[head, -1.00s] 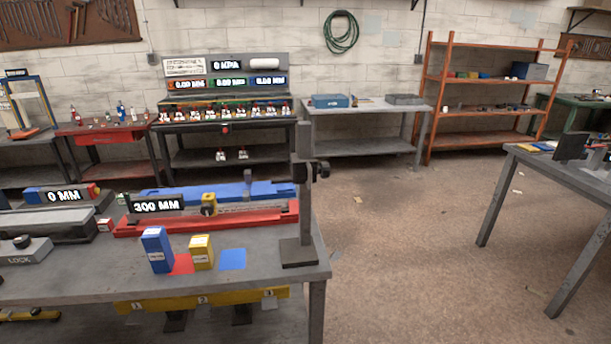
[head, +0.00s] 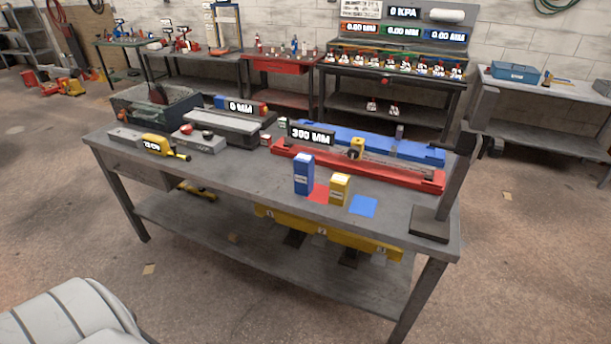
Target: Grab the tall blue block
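The tall blue block (head: 304,175) stands upright on the grey workbench (head: 240,200), near its front edge. A shorter yellow block (head: 340,189) stands just to its right. A red square (head: 318,194) lies flat between them, and a blue square (head: 363,206) lies flat right of the yellow block. Neither of my grippers shows in the head view.
A red and blue rail fixture with a 300 MM display (head: 312,133) lies behind the blocks. A dark upright stand (head: 445,190) rises at the bench's right end. A yellow measuring tool (head: 163,146) and grey vise-like parts sit at left. Floor in front is open.

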